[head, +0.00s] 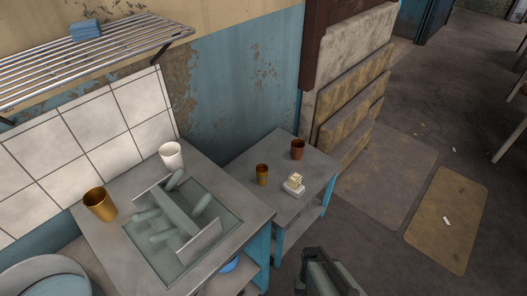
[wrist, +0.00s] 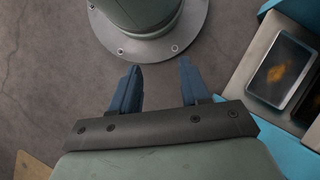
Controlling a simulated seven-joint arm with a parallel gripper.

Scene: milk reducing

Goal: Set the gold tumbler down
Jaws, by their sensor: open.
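A large gold tumbler (head: 100,204) stands upright at the left of the grey counter in the head view. A smaller, darker gold tumbler (head: 262,174) stands upright on the low side table (head: 238,165); I cannot tell which one the task names. My gripper (wrist: 160,74) is open in the wrist view, its two blue fingers apart with nothing between them. It hangs over the floor, away from both tumblers. In the head view only part of my arm shows at the bottom edge, and the fingers cannot be made out.
A white cup (head: 171,156) stands at the counter's back. A copper-brown cup (head: 298,149) and a small white item with a pale block (head: 294,186) share the side table. A wire shelf (head: 125,47) overhangs the counter. The side table's front is clear.

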